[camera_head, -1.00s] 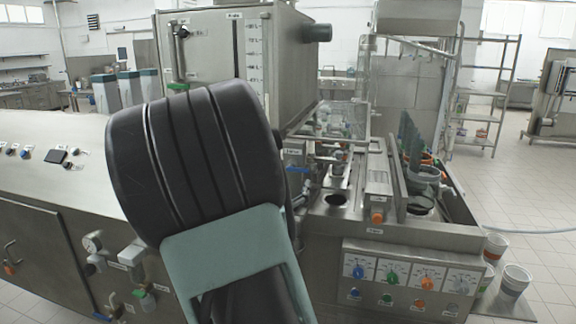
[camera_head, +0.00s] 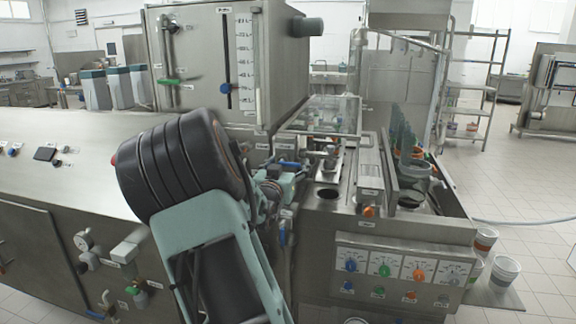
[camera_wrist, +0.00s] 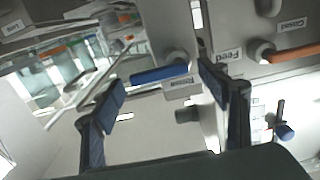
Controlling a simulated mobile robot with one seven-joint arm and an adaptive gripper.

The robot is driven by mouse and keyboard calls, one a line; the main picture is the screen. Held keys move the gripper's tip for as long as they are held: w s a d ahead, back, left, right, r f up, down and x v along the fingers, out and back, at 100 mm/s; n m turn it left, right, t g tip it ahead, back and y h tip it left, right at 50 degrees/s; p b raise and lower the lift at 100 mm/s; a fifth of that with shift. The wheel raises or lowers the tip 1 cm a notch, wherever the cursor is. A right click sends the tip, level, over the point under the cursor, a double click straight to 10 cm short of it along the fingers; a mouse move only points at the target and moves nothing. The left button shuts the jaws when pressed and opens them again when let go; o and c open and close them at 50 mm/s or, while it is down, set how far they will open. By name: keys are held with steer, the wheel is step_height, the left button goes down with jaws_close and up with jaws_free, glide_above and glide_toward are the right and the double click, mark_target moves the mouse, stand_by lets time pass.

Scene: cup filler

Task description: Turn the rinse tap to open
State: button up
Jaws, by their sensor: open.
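In the wrist view a blue lever handle (camera_wrist: 158,73) sticks out sideways from a grey tap body on a steel panel. A small label (camera_wrist: 182,88) sits beside it, upside down and too blurred to read surely; this looks like the rinse tap. My gripper (camera_wrist: 163,81) is open, with one dark finger on each side of the blue handle. I cannot tell whether either finger touches it.
An orange lever (camera_wrist: 294,52) near labels reading Feed and Closed is right of my gripper in the wrist view. A blue knob (camera_wrist: 285,131) is lower right. In the head view a steel tank (camera_head: 205,70) stands behind my arm, and a dial panel (camera_head: 402,272) is at right.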

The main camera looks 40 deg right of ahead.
steer(key=shift+c, duration=0.4)
steer(key=c, duration=1.1)
steer(key=shift+f, duration=0.1)
steer(key=shift+w+a+f+m+b, duration=0.25)
steer(key=shift+f+m+b, duration=0.3)
steer(key=shift+m+b, duration=2.75)
steer(key=shift+w+a+f+m+b, duration=0.2)
steer(key=shift+f+m+b, duration=0.3)
steer(key=shift+m+b, duration=2.8)
steer(key=shift+w+a+f+m+b, duration=0.2)
steer(key=shift+f+m+b, duration=0.35)
steer(key=shift+m+b, duration=2.75)
steer(key=shift+w+n+b, duration=0.1)
steer(key=shift+n+b, duration=0.8)
steer(key=shift+b, duration=0.2)
steer(key=o, duration=1.2)
